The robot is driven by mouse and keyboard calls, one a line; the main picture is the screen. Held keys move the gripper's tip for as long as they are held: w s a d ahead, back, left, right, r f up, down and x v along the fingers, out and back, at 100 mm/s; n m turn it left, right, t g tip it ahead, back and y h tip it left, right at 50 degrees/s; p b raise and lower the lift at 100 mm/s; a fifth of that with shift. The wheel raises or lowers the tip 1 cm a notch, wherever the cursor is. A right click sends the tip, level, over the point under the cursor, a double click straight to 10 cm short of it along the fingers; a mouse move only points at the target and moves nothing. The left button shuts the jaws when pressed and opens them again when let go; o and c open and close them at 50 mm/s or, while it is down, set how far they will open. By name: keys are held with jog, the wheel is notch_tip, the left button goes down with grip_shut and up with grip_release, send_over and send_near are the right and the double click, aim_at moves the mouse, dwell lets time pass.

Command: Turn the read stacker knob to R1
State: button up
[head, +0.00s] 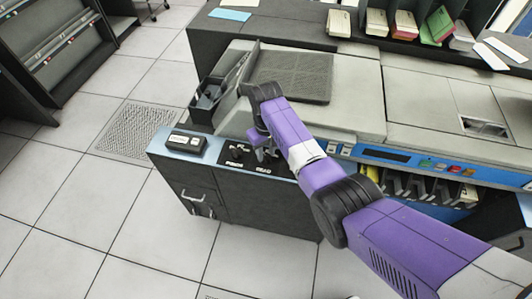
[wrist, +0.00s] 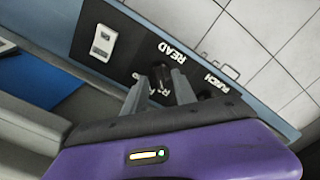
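The R1 mark and the knob's pointer are not readable. The punch knob (head: 236,152) stands to the left, beside the PUNCH label.
A small black-and-white box (head: 187,143) sits on the blue corner of the machine. White switches (head: 340,150) are to the right on the panel, also seen in the wrist view (wrist: 103,42). Card trays (head: 425,24) stand at the back. The tiled floor at left is clear.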

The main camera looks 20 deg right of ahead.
aim_at(266, 156)
notch_tip(266, 156, up, 7)
jog(key=shift+f, duration=0.1)
dwell(0.7)
